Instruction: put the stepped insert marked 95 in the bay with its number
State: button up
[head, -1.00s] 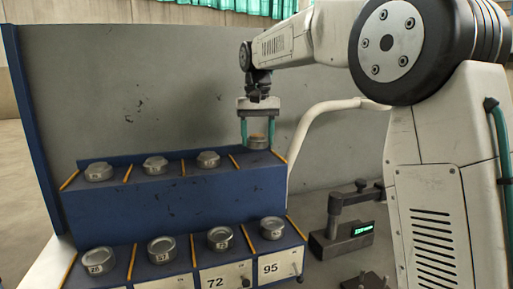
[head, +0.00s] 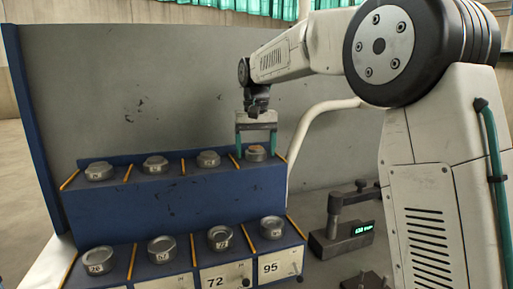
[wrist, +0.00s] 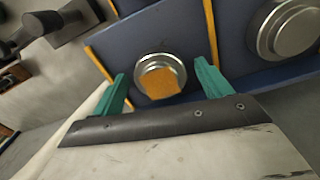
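A round grey metal stepped insert with an ochre patch on top (head: 256,153) sits in the rightmost bay of the rack's upper row. In the wrist view the same insert (wrist: 155,72) lies between my fingers with a gap on each side. Its number cannot be read. My gripper (head: 257,152) is open around it, with teal fingers pointing down. The bay plate marked 95 (head: 271,268) is at the right of the lower row. An insert (head: 271,228) sits above that plate; its mark is too small to read for certain.
The blue rack (head: 170,203) has two stepped rows parted by yellow dividers. Other inserts sit in the upper row (head: 155,165) and lower row (head: 162,250). A plate marked 72 (head: 215,280) is left of 95. A gauge with a green display (head: 345,238) stands right.

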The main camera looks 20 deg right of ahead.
aim_at(256, 147)
jog(key=shift+r, duration=0.1)
notch_tip(256, 147, up, 12)
dwell(0.5)
jog(key=s+d+f, duration=0.1)
jog(key=s+f, duration=0.3)
jog(key=s, duration=0.6)
jog(key=s+d+f+n+t, duration=0.1)
jog(key=s+f, duration=0.3)
jog(key=s, duration=0.7)
jog(key=s+d+f, duration=0.1)
jog(key=s+f, duration=0.3)
jog(key=s, duration=0.6)
jog(key=s+f, duration=0.9)
jog(key=shift+s+f+n, duration=0.15)
jog(key=shift+f+n, duration=0.15)
jog(key=shift+n, duration=0.1)
